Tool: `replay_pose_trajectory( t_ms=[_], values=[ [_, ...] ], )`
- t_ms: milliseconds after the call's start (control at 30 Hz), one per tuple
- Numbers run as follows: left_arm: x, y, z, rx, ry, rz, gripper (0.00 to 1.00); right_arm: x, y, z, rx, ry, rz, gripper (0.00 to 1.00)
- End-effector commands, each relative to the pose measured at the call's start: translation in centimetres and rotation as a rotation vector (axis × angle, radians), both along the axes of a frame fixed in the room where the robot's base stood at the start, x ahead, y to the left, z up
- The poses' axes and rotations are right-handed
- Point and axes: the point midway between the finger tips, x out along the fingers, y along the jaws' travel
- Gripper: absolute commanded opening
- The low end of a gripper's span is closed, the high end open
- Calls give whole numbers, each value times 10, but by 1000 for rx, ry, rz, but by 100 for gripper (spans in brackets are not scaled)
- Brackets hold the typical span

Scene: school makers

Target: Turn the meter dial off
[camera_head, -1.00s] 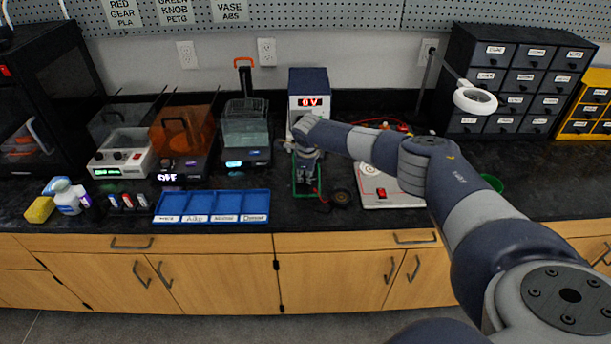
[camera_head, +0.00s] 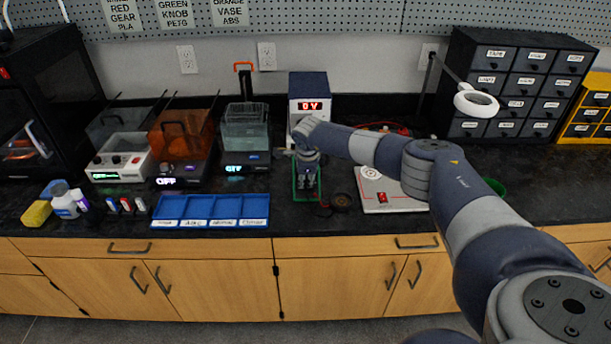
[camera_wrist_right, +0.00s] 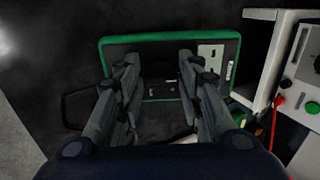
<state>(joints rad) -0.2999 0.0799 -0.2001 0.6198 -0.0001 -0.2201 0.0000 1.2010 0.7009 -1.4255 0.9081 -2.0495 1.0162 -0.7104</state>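The green-edged meter (camera_head: 295,192) lies on the black bench in front of the white box with the red display. My right gripper (camera_head: 307,184) is directly over it and hides most of its face, so I cannot see the dial or its setting in the head view. In the right wrist view the meter (camera_wrist_right: 152,42) is a dark panel with a green rim. My right gripper's fingers (camera_wrist_right: 158,62) are spread apart over it with nothing between them. I cannot tell whether they touch it. My left gripper is not in view.
The white box (camera_head: 309,88) reads 0V just behind. A blue tray (camera_head: 212,222) is to the left, and a white board with a red switch (camera_head: 395,198) is to the right. A dark round piece (camera_head: 342,201) and cables lie close by the meter.

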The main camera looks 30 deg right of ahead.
Motion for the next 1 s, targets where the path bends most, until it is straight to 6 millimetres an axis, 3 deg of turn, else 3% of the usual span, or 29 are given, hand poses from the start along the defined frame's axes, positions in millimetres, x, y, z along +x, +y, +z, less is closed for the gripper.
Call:
replay_pose_trajectory(
  t_ms=[533, 1000],
  values=[
    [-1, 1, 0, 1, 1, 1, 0, -2, 2, 8, 1, -2, 0, 50],
    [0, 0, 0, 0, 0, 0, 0, -29, 15, 76, 1, -3, 0, 50]
  ],
)
